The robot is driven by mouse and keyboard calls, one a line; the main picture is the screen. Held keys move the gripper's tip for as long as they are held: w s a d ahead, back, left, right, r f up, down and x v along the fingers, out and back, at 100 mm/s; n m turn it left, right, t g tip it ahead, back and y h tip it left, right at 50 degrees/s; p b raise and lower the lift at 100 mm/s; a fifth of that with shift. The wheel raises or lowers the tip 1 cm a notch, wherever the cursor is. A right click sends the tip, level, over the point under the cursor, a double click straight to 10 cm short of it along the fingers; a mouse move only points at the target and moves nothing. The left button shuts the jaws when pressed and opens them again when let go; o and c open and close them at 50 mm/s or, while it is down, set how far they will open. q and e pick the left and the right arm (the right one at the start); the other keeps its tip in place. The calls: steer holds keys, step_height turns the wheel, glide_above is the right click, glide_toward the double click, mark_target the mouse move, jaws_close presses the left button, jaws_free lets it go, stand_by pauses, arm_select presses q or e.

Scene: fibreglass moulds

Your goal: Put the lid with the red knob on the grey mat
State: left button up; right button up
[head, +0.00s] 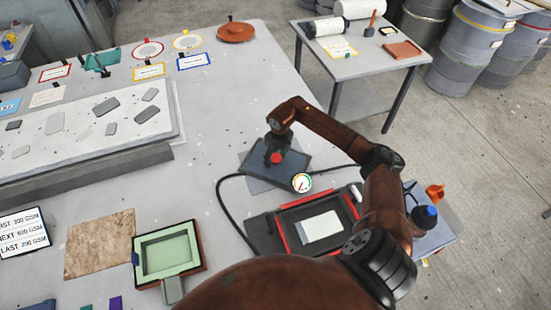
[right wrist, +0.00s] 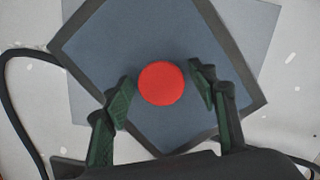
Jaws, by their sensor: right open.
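The lid (head: 294,162) is a dark blue-grey square with a darker rim and a round red knob (head: 276,158). It lies on the grey mat (head: 256,186), turned at an angle to it; mat corners show beyond the lid in the right wrist view (right wrist: 250,22). The lid (right wrist: 150,125) fills the middle of that view, with its knob (right wrist: 161,83) in the centre. My right gripper (head: 277,148) is above the lid. Its open fingers (right wrist: 160,78) stand on either side of the knob, with gaps visible. My left gripper is out of view.
A pressure gauge (head: 302,182) with a black hose (head: 219,203) is close to the lid's near edge. A black tray with a red frame (head: 283,235) lies nearer me, partly behind my arm. A green mould (head: 140,257) is at the left.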

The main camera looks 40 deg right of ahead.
mark_target(278, 160)
step_height(278, 160, up, 12)
steer(key=s, duration=0.1)
steer(key=shift+s+f, duration=0.2)
stand_by(0.5)
